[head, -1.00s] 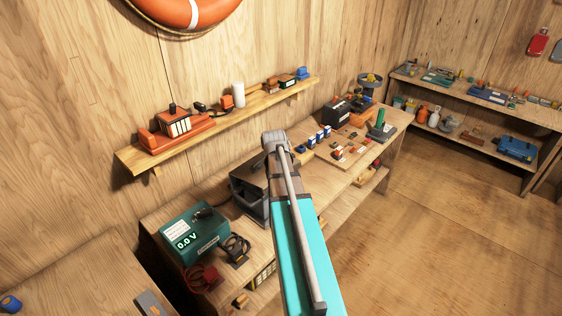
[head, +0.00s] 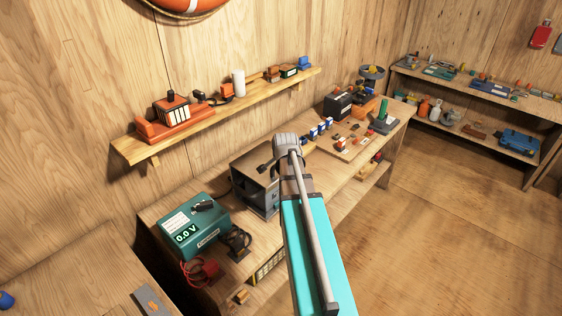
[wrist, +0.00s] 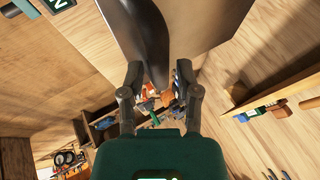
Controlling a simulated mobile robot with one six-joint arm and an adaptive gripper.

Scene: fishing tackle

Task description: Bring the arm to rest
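My arm reaches over the workbench (head: 352,170) in the head view, its teal link pointing away from the camera. Its wrist end is above and beside a dark grey open-fronted box (head: 250,172). A small dark part sticks out left of the wrist; the rest of my gripper is hidden there.
A teal charger (head: 205,228) reading 0.0 V stands on the bench left of my arm, with red clamps (head: 200,272) nearby. A wall shelf (head: 245,98) holds tackle. Another shelf unit (head: 470,85) stands far right. The floor (head: 440,240) right of the bench is clear.

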